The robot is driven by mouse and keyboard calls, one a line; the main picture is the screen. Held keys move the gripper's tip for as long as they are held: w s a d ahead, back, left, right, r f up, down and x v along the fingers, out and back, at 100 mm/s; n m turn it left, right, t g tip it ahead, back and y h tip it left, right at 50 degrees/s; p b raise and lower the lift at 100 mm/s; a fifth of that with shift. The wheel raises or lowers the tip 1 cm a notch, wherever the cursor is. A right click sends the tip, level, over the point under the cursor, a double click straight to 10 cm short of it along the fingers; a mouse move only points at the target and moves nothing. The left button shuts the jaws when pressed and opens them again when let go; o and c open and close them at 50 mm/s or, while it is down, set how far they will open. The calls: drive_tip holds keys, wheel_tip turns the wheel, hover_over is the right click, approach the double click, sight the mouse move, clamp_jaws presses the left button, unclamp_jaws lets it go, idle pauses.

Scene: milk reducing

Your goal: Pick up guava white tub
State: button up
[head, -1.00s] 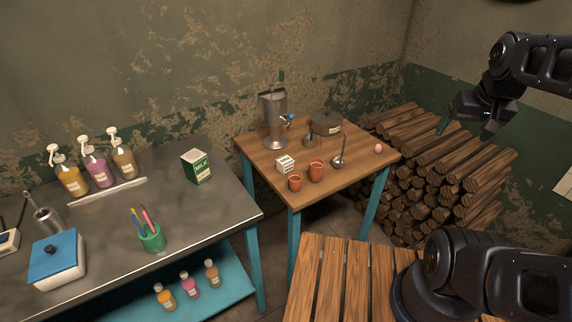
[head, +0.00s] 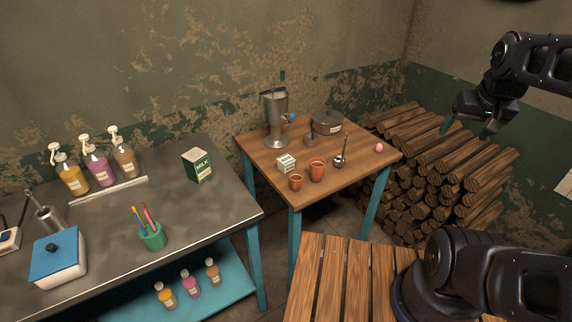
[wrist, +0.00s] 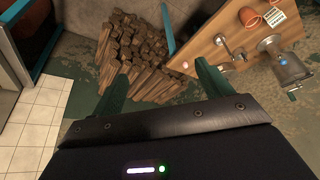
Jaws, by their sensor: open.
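No label reading guava can be made out, so I cannot tell which thing is the guava tub. A white box-like container with a blue lid (head: 58,262) stands on the grey metal counter at the left in the head view. A small white labelled container (head: 286,164) stands on the wooden table, behind two orange-brown cups (head: 317,171). It seems to show at the top of the wrist view (wrist: 275,17). My gripper (head: 467,124) is open and empty, in front of the log pile at the right, far from both containers. Its green fingers (wrist: 163,88) are spread in the wrist view.
The metal counter (head: 215,215) holds several pump bottles, a green milk carton (head: 197,166) and a green pen cup (head: 152,237). Small bottles (head: 190,284) stand on the teal shelf below. The wooden table holds a metal dispenser (head: 275,122), a pot (head: 328,123) and a ladle (head: 341,155).

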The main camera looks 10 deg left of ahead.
drive_tip(key=shift+w, duration=0.1)
drive_tip(key=w+a+n+g, duration=0.1)
drive_tip(key=w+a+n, duration=0.1)
drive_tip(key=w+a, duration=0.35)
drive_tip(key=w+a+n, duration=0.1)
drive_tip(key=w+a, duration=0.2)
drive_tip(key=w, duration=0.5)
drive_tip(key=n+g, duration=0.4)
drive_tip(key=n, duration=0.3)
hover_over(286, 159)
drive_tip(key=f, duration=2.8)
drive_tip(key=shift+a, duration=0.2)
wheel_tip(286, 159, down, 6)
drive_tip(key=shift+r, duration=0.1)
drive_tip(key=shift+w+d+f, duration=0.1)
drive_tip(key=shift+f, duration=1.2)
drive_tip(key=shift+d+f, duration=0.1)
drive_tip(key=shift+f, duration=1.2)
